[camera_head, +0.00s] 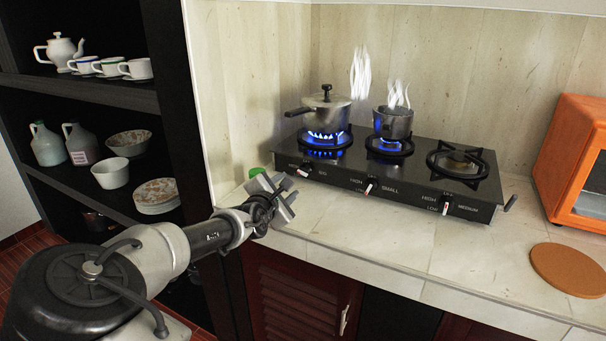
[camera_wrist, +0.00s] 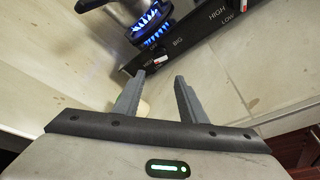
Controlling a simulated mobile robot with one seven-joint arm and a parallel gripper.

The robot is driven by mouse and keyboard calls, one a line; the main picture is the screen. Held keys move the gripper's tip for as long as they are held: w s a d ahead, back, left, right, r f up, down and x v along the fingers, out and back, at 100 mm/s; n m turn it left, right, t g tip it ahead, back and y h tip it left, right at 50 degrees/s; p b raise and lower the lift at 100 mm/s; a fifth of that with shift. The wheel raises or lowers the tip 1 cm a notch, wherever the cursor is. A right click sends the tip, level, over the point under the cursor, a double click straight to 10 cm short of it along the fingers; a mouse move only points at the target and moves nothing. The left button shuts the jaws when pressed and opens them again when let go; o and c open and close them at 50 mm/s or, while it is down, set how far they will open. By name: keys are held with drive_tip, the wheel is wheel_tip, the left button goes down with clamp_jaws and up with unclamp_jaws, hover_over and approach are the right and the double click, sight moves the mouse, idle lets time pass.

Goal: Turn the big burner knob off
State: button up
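The big burner knob (camera_head: 303,171), red and white, sits at the left end of the black stove's (camera_head: 410,190) front panel. It also shows in the wrist view (camera_wrist: 160,59), near the BIG label, ahead of my fingertips. Blue flames (camera_head: 326,137) burn under the lidded pot (camera_head: 327,106) on the left burner. My gripper (camera_head: 283,190) is just left of and in front of this knob, over the counter. In the wrist view my gripper (camera_wrist: 160,80) has its two fingers apart with nothing between them, and a gap separates them from the knob.
A steaming saucepan (camera_head: 393,122) sits on the lit middle burner; the right burner (camera_head: 458,162) is unlit. The small burner knob (camera_head: 369,187) and medium burner knob (camera_head: 446,205) are farther right. A green object (camera_head: 257,172) is partly hidden behind my gripper.

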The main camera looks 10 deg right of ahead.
sight(303, 174)
drive_tip(key=b+x, duration=0.1)
drive_tip(key=x, duration=0.7)
drive_tip(key=b+x, duration=0.2)
drive_tip(key=x, duration=0.6)
drive_tip(key=shift+w+f, duration=0.2)
drive_tip(key=shift+f, duration=0.05)
drive_tip(key=c, duration=0.8)
drive_tip(key=shift+d+f+b, duration=0.1)
drive_tip(key=shift+b, duration=0.25)
drive_tip(key=m+b, duration=0.1)
drive_tip(key=m+t+b, duration=0.1)
drive_tip(key=b, duration=0.1)
drive_tip(key=shift+s+f+m+y, duration=0.1)
drive_tip(key=shift+f+m+y, duration=0.05)
drive_tip(key=shift+m+y, duration=0.25)
drive_tip(key=shift+m+t+b, duration=0.7)
drive_tip(key=shift+m+b, duration=0.05)
drive_tip(key=shift+m, duration=0.85)
